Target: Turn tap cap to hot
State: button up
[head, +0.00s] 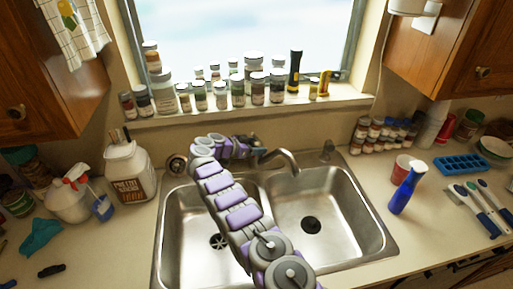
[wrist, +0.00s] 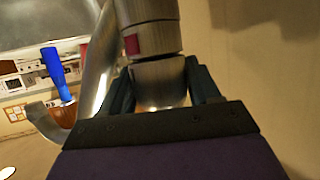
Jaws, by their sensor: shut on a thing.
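The tap's metal spout (head: 282,160) arches over the double sink in the head view. In the wrist view the metal tap cap (wrist: 148,12) is a round cylinder with a red mark (wrist: 132,44) on its left side. My gripper (wrist: 163,85) has one dark finger on each side of the cap's narrower end and is shut on it. The curved spout (wrist: 97,70) shows left of the cap. In the head view my gripper (head: 248,146) is at the tap behind the sink, and the cap itself cannot be made out there.
The steel sink (head: 345,220) has two empty basins. Jars (head: 257,88) and bottles line the window sill above the tap.

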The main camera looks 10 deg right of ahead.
jog(key=shift+w+a+r, duration=0.15)
jog(key=shift+r, duration=0.15)
jog(key=o, duration=0.7)
jog(key=shift+w+f, duration=0.1)
jog(key=shift+f, duration=0.15)
